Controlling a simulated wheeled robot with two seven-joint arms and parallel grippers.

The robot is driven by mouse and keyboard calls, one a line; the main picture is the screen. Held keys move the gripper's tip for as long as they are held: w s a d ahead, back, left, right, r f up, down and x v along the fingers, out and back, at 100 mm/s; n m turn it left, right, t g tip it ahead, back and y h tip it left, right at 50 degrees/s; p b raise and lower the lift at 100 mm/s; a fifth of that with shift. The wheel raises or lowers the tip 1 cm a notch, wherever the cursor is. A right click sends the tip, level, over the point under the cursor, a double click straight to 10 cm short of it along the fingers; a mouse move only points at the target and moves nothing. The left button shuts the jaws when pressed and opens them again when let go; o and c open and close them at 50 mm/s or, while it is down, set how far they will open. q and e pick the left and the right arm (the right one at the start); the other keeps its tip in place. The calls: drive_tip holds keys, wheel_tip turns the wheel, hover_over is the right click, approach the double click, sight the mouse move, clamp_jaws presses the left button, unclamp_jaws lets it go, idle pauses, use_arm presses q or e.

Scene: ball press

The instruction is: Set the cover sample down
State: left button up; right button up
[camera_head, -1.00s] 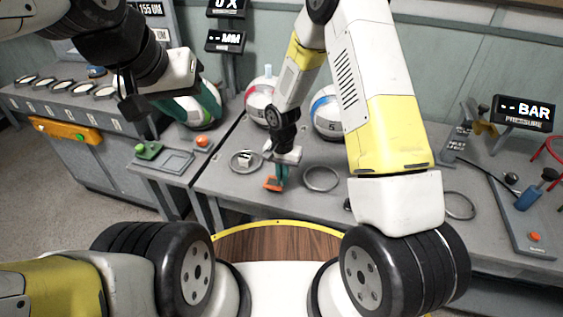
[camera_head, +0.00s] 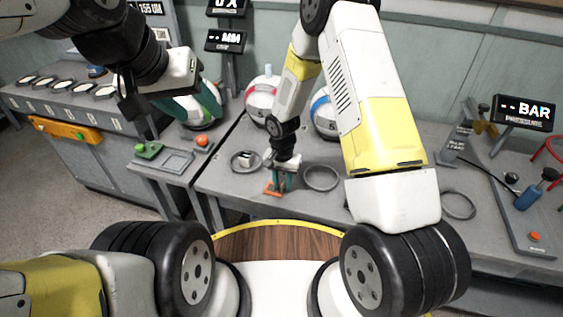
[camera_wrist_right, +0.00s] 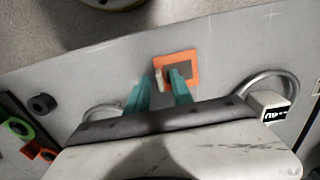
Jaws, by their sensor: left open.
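The cover sample (camera_head: 272,191) looks like a flat orange square with a dark grey middle. It lies on the grey table near its front edge and also shows in the right wrist view (camera_wrist_right: 190,58). My right gripper (camera_head: 281,188) points down at the sample. In the right wrist view its teal fingertips (camera_wrist_right: 160,76) stand apart, with a pale upright piece of the sample between them. The fingers appear clear of that piece. My left gripper (camera_head: 145,110) is open and hangs over the left side bench, far from the sample.
A metal ring (camera_head: 321,178) lies right of the sample, another ring (camera_head: 246,161) with a small white block lies behind left. Two balls (camera_head: 262,98) (camera_head: 325,113) stand behind. A pump (camera_head: 529,197) is at the right. The table's front edge is close.

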wheel_tip(320, 180, up, 13)
wheel_tip(320, 180, up, 12)
drive_tip(key=n+t, duration=0.1)
drive_tip(key=t, duration=0.1)
hover_over(283, 184)
drive_tip(key=s+d, duration=0.2)
drive_tip(key=d, duration=0.3)
drive_tip(key=s+d+r+n+t+y, duration=0.1)
drive_tip(key=s+d+r+t, duration=0.1)
drive_tip(key=s+r, duration=0.6)
drive_tip(key=s+d+r+n+t+y, duration=0.1)
drive_tip(key=s+d+r+n+t, duration=0.1)
drive_tip(key=s+d+r, duration=0.3)
drive_tip(key=s+r, duration=0.3)
drive_tip(key=s, duration=0.1)
drive_tip(key=shift+s+d, duration=0.25)
drive_tip(key=shift+s, duration=0.1)
